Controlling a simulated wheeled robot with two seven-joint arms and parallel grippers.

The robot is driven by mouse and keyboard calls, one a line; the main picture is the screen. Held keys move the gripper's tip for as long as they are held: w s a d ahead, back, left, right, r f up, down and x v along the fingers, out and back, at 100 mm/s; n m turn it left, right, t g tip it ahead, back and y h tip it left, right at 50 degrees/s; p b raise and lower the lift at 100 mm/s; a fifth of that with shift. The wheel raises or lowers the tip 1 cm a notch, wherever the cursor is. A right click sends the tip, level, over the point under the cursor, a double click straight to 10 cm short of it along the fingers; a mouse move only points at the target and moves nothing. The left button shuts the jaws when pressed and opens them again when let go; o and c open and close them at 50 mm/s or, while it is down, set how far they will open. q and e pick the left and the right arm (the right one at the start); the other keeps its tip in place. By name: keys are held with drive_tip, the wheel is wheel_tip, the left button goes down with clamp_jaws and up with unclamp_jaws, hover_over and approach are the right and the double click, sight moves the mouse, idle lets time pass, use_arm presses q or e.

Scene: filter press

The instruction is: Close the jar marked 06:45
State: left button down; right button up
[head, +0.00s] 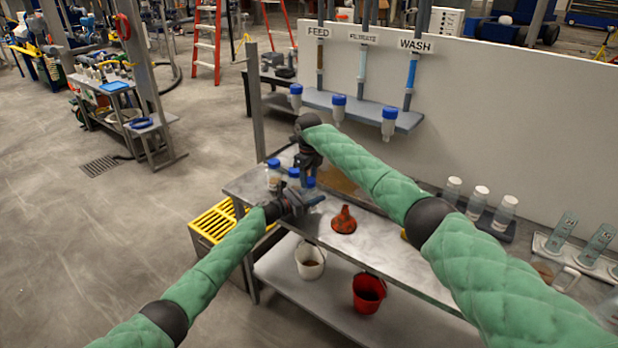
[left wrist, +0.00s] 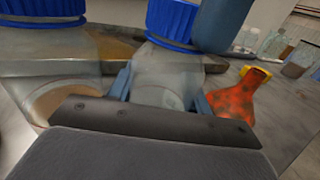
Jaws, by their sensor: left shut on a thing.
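Several jars with blue caps stand at the left end of the bench; one is the left jar (head: 273,178). Their labels are too small to read, so I cannot tell which is marked 06:45. My left gripper (head: 302,203) is shut on a clear jar (left wrist: 165,80) with a blue cap (left wrist: 173,20) on its top. Its blue fingers are on either side of the jar body. My right gripper (head: 309,178) points down over these jars. A blue-grey part (left wrist: 222,25), likely its finger, is beside the cap. Its jaws are mostly hidden.
Another large blue-capped jar (left wrist: 50,50) is close at left in the left wrist view. Inverted bottles (head: 338,108) hang under the shelf behind. Jars (head: 478,200) stand at right. Buckets (head: 368,293) are below.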

drive_tip(key=o, duration=1.2)
drive_tip(key=shift+c, duration=0.2)
drive_tip(key=shift+r, duration=0.15)
wheel_tip(320, 180, up, 12)
drive_tip(key=shift+w, duration=0.1)
use_arm(q)
drive_tip(key=c, duration=0.6)
unclamp_jaws()
drive_tip(key=shift+o, duration=0.2)
